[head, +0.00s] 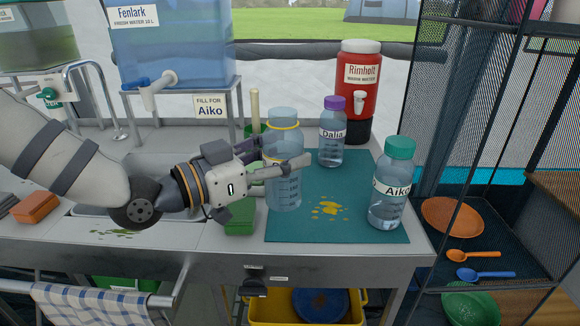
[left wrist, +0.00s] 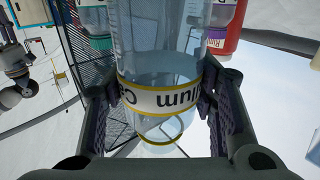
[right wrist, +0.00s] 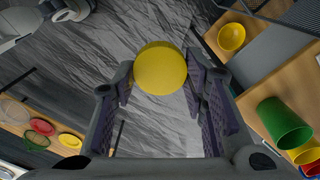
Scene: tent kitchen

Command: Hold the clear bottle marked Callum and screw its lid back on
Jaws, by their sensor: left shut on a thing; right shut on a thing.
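The clear bottle marked Callum (head: 285,190) stands upright at the left part of the teal mat (head: 385,232), its neck ringed yellow and its top without a lid. In the left wrist view, its label (left wrist: 160,100) reads upside down. My left gripper (head: 285,167) is shut around the bottle's middle from the left, covering most of the label in the head view. Whether the base touches the mat is hard to tell. My right gripper (right wrist: 160,78) is shut on a round yellow lid (right wrist: 160,66), away from the bottle and outside the head view.
The Aiko bottle (head: 388,208) with a teal lid and the Dalia bottle (head: 331,150) with a purple lid stand right of the Callum bottle. A yellow spill (head: 327,209) lies between. The red Rimholt jug (head: 358,95) stands behind.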

